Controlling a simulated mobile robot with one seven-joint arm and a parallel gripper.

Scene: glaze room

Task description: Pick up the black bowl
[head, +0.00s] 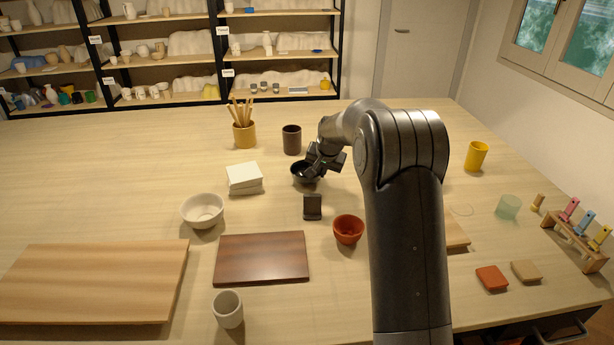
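The black bowl (298,174) sits on the table near the middle, in front of a dark cup. My gripper (312,176) is over its right side and hides part of it. The fingers are dark against the dark bowl, so I cannot tell whether they touch it or are open or shut.
A dark cup (291,139) and a tan pot of sticks (243,131) stand behind the bowl. White tiles (244,178) lie to its left. A small black stand (312,207) and a red-brown bowl (348,229) are in front. The table's back left is clear.

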